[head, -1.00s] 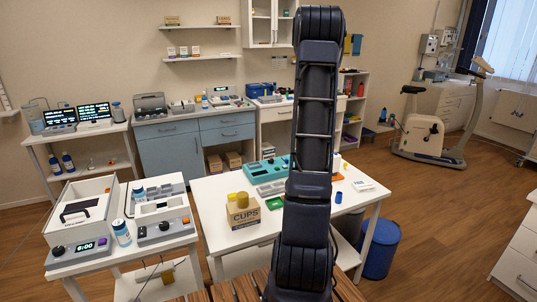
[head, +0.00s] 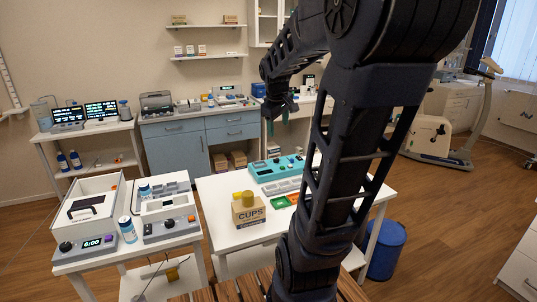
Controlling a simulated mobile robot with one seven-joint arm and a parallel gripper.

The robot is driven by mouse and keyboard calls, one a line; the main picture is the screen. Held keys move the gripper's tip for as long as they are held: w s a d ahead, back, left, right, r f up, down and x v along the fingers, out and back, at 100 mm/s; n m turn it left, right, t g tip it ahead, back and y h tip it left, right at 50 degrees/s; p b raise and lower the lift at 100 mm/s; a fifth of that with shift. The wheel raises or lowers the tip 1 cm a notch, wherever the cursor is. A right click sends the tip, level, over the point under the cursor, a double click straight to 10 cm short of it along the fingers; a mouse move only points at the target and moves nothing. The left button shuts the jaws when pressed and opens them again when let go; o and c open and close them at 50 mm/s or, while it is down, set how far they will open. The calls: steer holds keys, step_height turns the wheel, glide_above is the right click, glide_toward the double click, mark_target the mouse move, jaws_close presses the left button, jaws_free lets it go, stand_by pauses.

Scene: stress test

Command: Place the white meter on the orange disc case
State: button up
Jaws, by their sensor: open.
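A small flat orange item (head: 294,198), which may be the orange disc case, lies on the white table (head: 222,190) beside a flat green item (head: 279,202). It is partly close to my arm's edge in the picture. I cannot make out the white meter for certain; my arm covers the right part of the table. My gripper (head: 277,122) hangs at the end of my raised arm, fingers pointing down, above the table's far side. It is open, with nothing seen between its fingers.
A teal device (head: 276,168) and a grey keyboard-like unit (head: 282,186) lie behind the orange item. A cardboard cups box (head: 248,212) with yellow items on top stands at the front left. A side table (head: 75,262) holds white equipment. A blue bin (head: 386,250) stands at right.

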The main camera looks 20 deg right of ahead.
steer(key=s+a+f+m+y, duration=0.1)
steer(key=s+a+m, duration=0.1)
steer(key=s+a, duration=0.3)
steer(key=s+a+f+m+t+y, duration=0.1)
steer(key=s+a+m, duration=0.2)
steer(key=s, duration=0.7)
steer(key=shift+a+f, duration=0.35)
steer(key=shift+a, duration=0.65)
